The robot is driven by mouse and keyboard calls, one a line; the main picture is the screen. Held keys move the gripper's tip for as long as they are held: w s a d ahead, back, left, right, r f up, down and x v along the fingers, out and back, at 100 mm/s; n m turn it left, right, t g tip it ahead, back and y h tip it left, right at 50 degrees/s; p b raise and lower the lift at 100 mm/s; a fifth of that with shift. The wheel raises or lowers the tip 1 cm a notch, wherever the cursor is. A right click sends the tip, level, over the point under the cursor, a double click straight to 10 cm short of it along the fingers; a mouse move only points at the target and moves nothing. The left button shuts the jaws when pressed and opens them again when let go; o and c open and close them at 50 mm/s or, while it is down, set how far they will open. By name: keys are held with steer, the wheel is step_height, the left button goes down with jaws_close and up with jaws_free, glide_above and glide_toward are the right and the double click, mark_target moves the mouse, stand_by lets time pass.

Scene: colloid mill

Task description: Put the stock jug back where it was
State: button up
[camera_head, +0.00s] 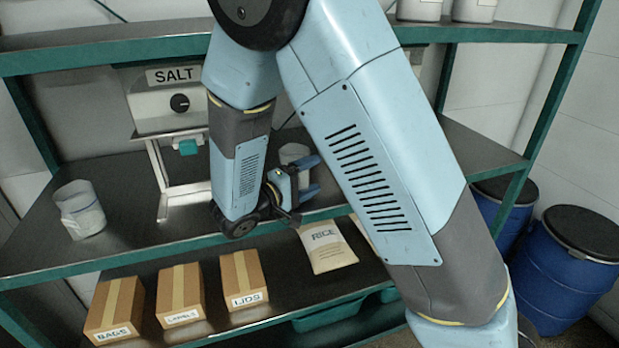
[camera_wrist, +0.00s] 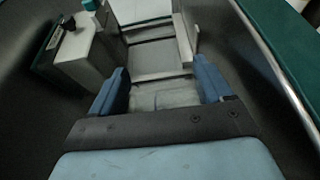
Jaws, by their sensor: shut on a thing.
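My gripper (camera_head: 315,176) reaches in over the middle shelf, right of the salt dispenser (camera_head: 165,102). Its blue fingers point right in the head view. A pale grey-white vessel (camera_head: 293,152), which looks like the stock jug, shows just behind the fingers, mostly hidden by them. In the wrist view, my gripper (camera_wrist: 163,84) has its fingers on both sides of a pale thing (camera_wrist: 165,98), so it is shut on this vessel. Whether its base touches the shelf cannot be told. A translucent pale container (camera_head: 80,210) stands at the shelf's left end.
The middle shelf (camera_head: 130,180) has bare room between the left container and the dispenser stand. Its green front edge (camera_head: 150,247) runs below my gripper. Boxes marked BAGS, LABELS and LIDS (camera_head: 245,278) and a RICE bag (camera_head: 325,247) lie below. Blue drums (camera_head: 565,262) stand right.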

steer(key=o, duration=1.5)
steer(key=shift+f, duration=0.1)
steer(key=shift+s, duration=0.1)
steer(key=v, duration=1.2)
steer(key=s+d+r+m+g+y, duration=0.15)
steer(key=d+r+g, duration=0.3)
steer(key=d, duration=0.55)
steer(key=s+d+r+m+g+y, duration=0.1)
steer(key=d+r+m+g+y, duration=0.2)
steer(key=d+g, duration=0.5)
steer(key=shift+s+d+r+m+t+y, duration=0.5)
steer(key=shift+s+d+r+t+y, duration=0.7)
steer(key=shift+s+d+r+y, duration=0.5)
steer(key=shift+s+d+r+m+t+y, duration=0.55)
steer(key=shift+s+d+r+t+y, duration=0.6)
steer(key=shift+s+d+y, duration=0.65)
steer(key=shift+s+d+r+m+t+y, duration=0.5)
steer(key=shift+s+d+r+t+y, duration=0.8)
steer(key=shift+s+d, duration=0.75)
